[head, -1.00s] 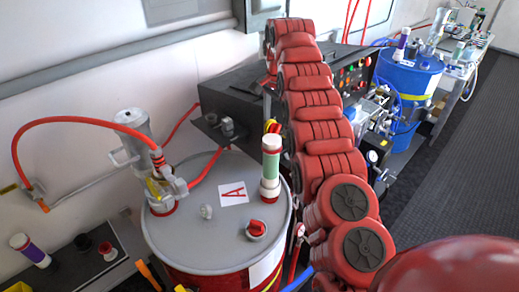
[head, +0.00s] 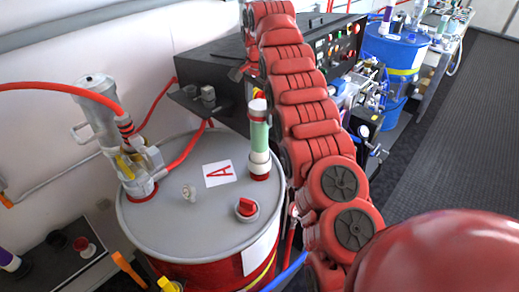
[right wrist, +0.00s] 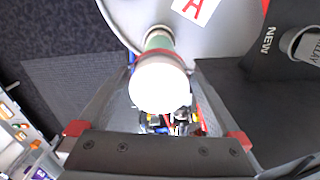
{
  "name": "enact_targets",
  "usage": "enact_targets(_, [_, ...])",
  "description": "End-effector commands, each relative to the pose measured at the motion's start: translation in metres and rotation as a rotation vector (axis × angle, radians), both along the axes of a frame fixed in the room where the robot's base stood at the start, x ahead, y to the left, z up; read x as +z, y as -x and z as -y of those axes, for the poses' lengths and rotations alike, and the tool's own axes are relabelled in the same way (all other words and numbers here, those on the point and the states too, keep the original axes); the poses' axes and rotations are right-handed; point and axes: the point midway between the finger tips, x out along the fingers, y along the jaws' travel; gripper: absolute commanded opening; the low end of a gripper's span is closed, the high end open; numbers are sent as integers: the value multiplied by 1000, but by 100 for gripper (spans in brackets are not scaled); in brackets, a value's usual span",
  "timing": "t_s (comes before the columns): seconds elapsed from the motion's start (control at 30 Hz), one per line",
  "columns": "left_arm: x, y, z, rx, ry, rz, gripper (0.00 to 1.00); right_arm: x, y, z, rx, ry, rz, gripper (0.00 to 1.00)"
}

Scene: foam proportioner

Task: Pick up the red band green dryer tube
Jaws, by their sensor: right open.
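The dryer tube (head: 259,135), with a pale green body and white cap, stands upright on the grey lid of the red drum (head: 160,222), beside the lid's right edge. In the right wrist view the tube (right wrist: 159,88) shows end-on, with a red band between its white cap and green body. My right gripper (head: 243,76) is just behind the tube's top in the head view, small and partly hidden by my arm. In the wrist view the right gripper (right wrist: 164,92) is open, its fingers on either side of the tube in the picture; contact cannot be told. My left gripper is not in view.
A valve assembly (head: 110,125) with a red hose stands on the lid's left. A red-topped knob (head: 246,208) and a pale fitting (head: 189,193) sit near the tube. A black control box (head: 215,70) stands behind. A blue drum (head: 395,50) is at the back right.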

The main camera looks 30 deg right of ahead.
Motion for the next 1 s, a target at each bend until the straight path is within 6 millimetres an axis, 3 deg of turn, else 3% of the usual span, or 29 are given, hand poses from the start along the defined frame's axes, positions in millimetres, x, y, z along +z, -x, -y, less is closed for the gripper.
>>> enact_targets(0.3, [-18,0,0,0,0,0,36,-24,2,2,-2,1,-1,100])
enact_targets(0.7, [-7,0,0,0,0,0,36,-56,3,-1,-1,-1,-3,100])
enact_targets(0.97, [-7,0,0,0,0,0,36,-57,2,-1,0,-1,-1,100])
enact_targets(1.0, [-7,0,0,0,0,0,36,-57,2,-1,0,-1,-1,95])
